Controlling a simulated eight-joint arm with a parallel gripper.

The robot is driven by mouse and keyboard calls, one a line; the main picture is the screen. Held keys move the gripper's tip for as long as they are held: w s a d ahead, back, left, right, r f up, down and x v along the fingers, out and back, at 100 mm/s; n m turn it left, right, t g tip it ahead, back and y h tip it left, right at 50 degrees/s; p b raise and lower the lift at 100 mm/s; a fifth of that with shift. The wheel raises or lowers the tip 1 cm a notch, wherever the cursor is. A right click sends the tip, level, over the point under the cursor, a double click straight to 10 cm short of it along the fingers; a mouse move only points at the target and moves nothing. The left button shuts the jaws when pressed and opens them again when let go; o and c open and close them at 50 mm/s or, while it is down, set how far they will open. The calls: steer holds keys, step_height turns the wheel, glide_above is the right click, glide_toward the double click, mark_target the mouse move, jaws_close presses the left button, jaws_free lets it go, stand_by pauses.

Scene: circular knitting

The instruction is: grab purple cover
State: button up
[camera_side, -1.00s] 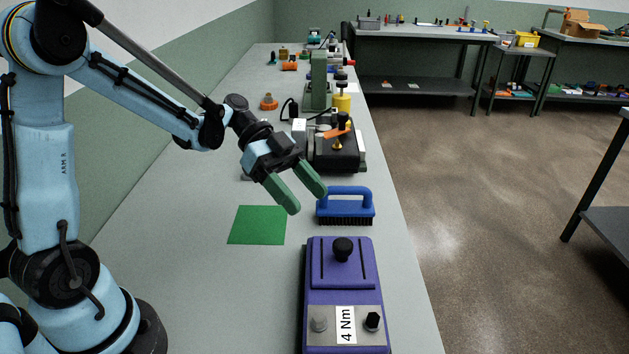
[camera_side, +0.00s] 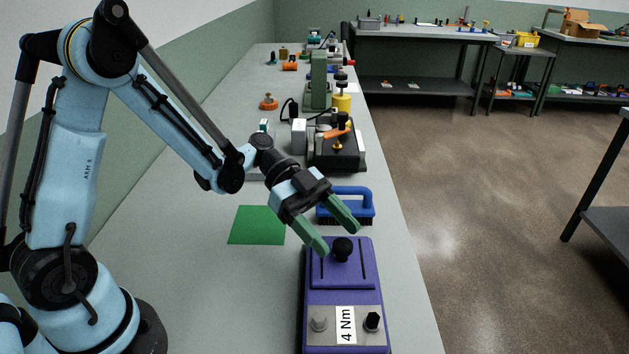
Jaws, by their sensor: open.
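The purple cover (camera_side: 356,276) is a flat plate with two dark slots and a round black knob (camera_side: 343,249) on top. It lies on the far part of a purple box (camera_side: 345,346), whose near part has a grey panel labelled "4 Nm". My gripper (camera_side: 340,241) has two green fingers, spread apart with nothing between them. The fingers point down and toward the near right, with their tips around or just above the knob in this view. I cannot tell their exact height over the cover.
A blue brush (camera_side: 361,212) stands just behind the box, partly hidden by my gripper. A green square (camera_side: 257,225) lies flat to the left. A black device (camera_side: 340,150) stands farther back. The bench is clear left of the box; its right edge is close.

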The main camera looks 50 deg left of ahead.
mark_target(343, 243)
steer(key=x, duration=0.3)
steer(key=shift+d+f, duration=0.1)
steer(key=c, duration=1.1)
